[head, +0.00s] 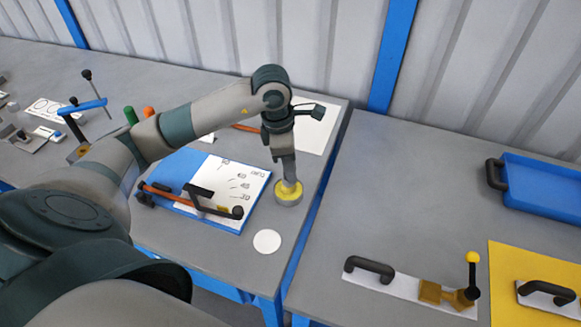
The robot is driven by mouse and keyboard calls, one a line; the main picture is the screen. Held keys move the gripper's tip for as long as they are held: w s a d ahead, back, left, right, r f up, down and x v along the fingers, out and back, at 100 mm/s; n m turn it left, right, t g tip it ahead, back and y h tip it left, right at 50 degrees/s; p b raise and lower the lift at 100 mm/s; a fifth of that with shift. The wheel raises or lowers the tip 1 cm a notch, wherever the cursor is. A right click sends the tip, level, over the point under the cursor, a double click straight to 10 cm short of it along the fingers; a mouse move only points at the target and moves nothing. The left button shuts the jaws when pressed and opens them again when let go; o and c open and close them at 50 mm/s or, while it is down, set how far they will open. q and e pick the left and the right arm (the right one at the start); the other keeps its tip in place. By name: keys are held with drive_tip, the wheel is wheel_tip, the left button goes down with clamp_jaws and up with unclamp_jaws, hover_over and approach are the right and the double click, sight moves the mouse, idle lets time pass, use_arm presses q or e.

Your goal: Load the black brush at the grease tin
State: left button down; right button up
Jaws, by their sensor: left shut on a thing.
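The grease tin (289,198) is a short, round grey tin with yellow grease at its top, standing at the right edge of the left table. My left gripper (287,172) points straight down over it. It is shut on a thin thing, which I take to be the black brush. The fingers hide most of the brush, and its lower end is at the yellow grease. I cannot tell how deep it sits or see its colour clearly. My right gripper is not in view.
A blue board (180,165) with a marked white sheet and dark-handled tools lies left of the tin. A white disc (267,242) lies in front. A gap separates the right table, with a blue tray (545,186), a yellow mat (508,258) and a handled white plate (405,287).

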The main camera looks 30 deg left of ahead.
use_arm(q)
drive_tip(key=shift+s+f, duration=0.1)
drive_tip(key=shift+f, duration=0.05)
idle(1.8)
drive_tip(key=shift+r, duration=0.75)
drive_tip(key=shift+r+p, duration=1.35)
drive_tip(key=shift+r, duration=1.55)
drive_tip(key=shift+d, duration=0.1)
drive_tip(key=s+d+m+g+b, duration=0.1)
drive_tip(key=d+m, duration=0.4)
drive_tip(key=m, duration=0.7)
drive_tip(key=s+d+f+m+g+y+b, duration=0.1)
drive_tip(key=s+d+m, duration=0.3)
drive_tip(key=m, duration=0.9)
drive_tip(key=shift+d+g+b, duration=0.4)
drive_tip(key=shift+d+b, duration=0.15)
drive_tip(key=shift+b, duration=0.2)
